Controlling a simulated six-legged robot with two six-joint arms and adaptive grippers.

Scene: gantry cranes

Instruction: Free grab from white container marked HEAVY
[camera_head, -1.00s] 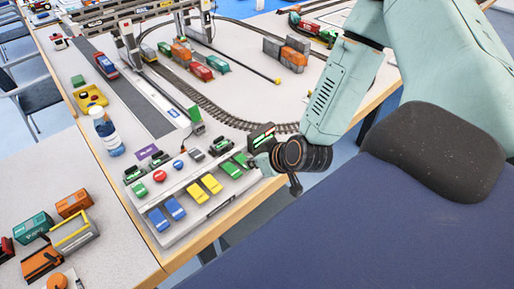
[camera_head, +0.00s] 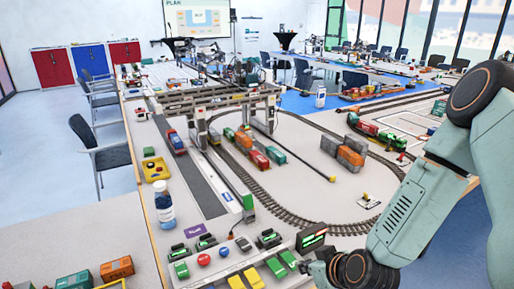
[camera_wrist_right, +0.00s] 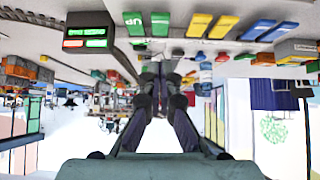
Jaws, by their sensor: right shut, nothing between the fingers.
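The gantry crane (camera_head: 222,97) stands over the tracks in the head view; its grab cannot be made out. I cannot make out a white container or a HEAVY mark. A control panel with coloured keys, including a yellow key (camera_head: 254,277), is at the lower middle; in the wrist view, upside down, a green key (camera_wrist_right: 160,23) shows there. My right gripper (camera_head: 308,268) is by the panel's right part. The wrist view shows its fingers (camera_wrist_right: 160,72) together and empty, close to the panel edge; contact cannot be told. My left gripper is not in view.
A lit display (camera_head: 312,238) stands behind the panel's right end. Orange and grey containers (camera_head: 343,149) stand inside the looped track, with coloured wagons (camera_head: 252,149) left of them. A white-and-blue bottle (camera_head: 164,207) stands at the left edge. The board's middle is fairly clear.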

